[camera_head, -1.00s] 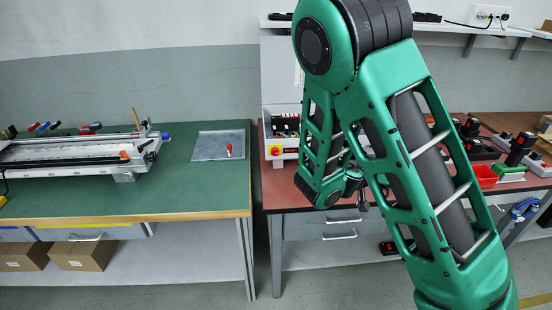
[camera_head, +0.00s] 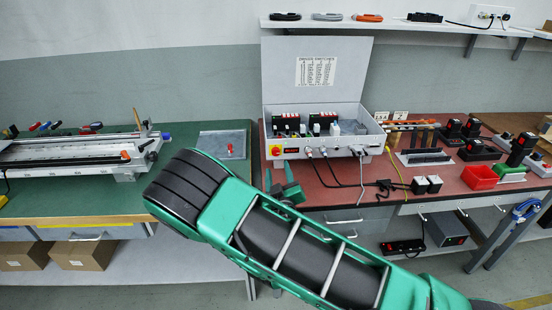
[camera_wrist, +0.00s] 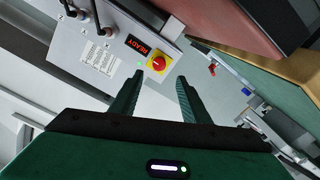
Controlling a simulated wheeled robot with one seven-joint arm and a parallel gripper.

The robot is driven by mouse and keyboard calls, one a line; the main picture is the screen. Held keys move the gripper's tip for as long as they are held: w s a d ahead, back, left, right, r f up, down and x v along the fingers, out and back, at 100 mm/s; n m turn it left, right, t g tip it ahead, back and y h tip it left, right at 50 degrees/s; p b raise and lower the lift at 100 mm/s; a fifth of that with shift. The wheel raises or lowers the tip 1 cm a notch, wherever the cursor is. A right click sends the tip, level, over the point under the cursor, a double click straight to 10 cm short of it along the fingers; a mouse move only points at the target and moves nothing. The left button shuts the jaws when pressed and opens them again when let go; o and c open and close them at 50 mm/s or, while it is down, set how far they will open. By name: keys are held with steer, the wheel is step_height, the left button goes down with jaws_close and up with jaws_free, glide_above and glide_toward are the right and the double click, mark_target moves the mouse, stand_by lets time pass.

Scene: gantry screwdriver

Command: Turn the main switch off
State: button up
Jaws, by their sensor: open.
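The main switch (camera_head: 276,151) is a red rotary knob on a yellow square plate. It sits at the left end of the front face of a grey control box (camera_head: 337,148) with its lid raised. In the wrist view the switch (camera_wrist: 158,63) is just beyond the fingertips, roughly between them, beside a lit red READY display (camera_wrist: 137,44) and a small green light. My gripper (camera_wrist: 160,77) is open and empty, with its two fingers apart and not visibly touching the knob. In the head view my gripper (camera_head: 279,177) is partly hidden behind my arm, just below the switch.
Cables (camera_head: 355,170) hang from the box front onto the red bench. A red bin (camera_head: 481,177) and battery tools stand to the right. A green bench (camera_head: 80,195) at left carries a long metal rail fixture and a grey tray (camera_head: 222,143). A gap separates the benches.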

mark_target(276, 153)
steer(key=w, duration=0.9)
steer(key=c, duration=1.1)
